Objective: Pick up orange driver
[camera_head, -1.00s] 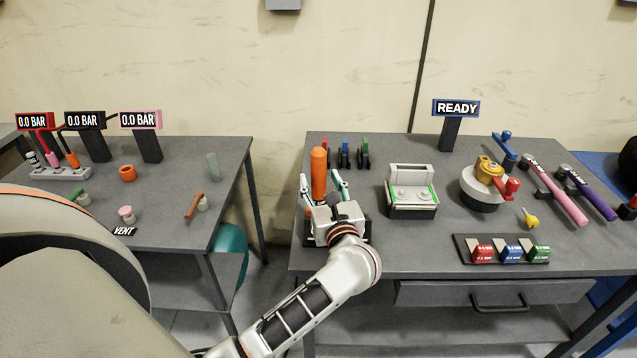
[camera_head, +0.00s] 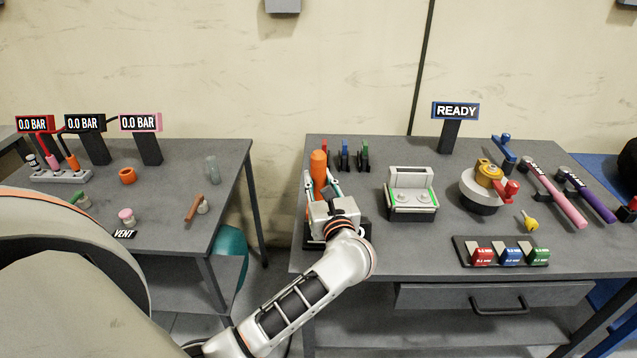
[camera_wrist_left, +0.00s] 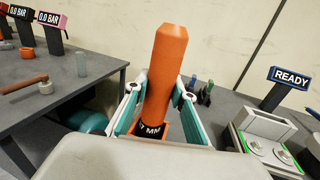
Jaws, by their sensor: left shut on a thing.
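The orange driver (camera_head: 318,168) stands upright near the left end of the right-hand table. In the left wrist view the driver (camera_wrist_left: 167,75) rises between the two fingers, with a dark label ending in "MM" low on it. My left gripper (camera_head: 328,187) is around the driver and shut on it. The teal finger pads of the left gripper (camera_wrist_left: 155,115) lie on both sides of the driver. My right gripper is not in view.
Red, blue and green clips (camera_head: 345,155) stand just behind the driver. A grey device with green strips (camera_head: 411,190) stands to its right. A dark base (camera_head: 361,230) shows beside the gripper. A gap separates the left table (camera_head: 165,180).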

